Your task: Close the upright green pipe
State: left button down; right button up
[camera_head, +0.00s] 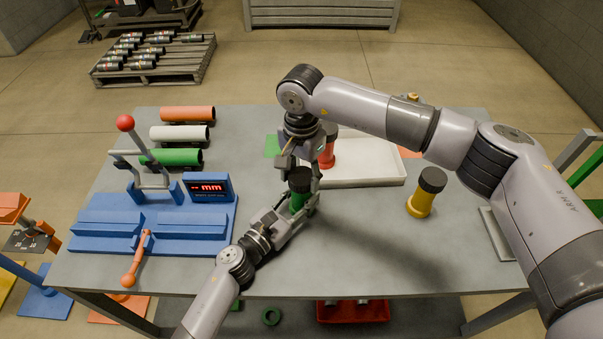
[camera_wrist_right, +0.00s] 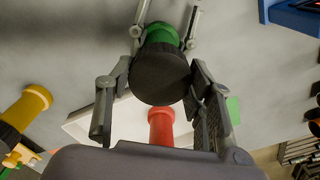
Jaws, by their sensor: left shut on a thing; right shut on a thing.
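The upright green pipe (camera_head: 298,203) stands near the middle of the grey table with a black cap (camera_head: 300,180) at its top. The right wrist view shows the cap (camera_wrist_right: 160,77) end-on, with the green body (camera_wrist_right: 162,33) behind it. My left gripper (camera_head: 303,205) reaches in from the front left and is shut on the green pipe's body. My right gripper (camera_head: 302,174) comes from above and is shut on the black cap; in the wrist view its fingers (camera_wrist_right: 160,92) flank the cap. Whether the cap is fully seated is hard to tell.
A white tray (camera_head: 372,175) with an upright red pipe (camera_head: 327,158) is just behind. A black-capped yellow pipe (camera_head: 421,206) stands at right. A blue gauge fixture (camera_head: 150,240) with a red-knobbed lever (camera_head: 125,123) is at left, near lying pipes (camera_head: 175,157). The front table middle is clear.

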jog(key=m, duration=2.5)
jog(key=shift+f, duration=0.1)
jog(key=o, duration=1.4)
jog(key=shift+c, duration=0.2)
notch_tip(320, 180, up, 12)
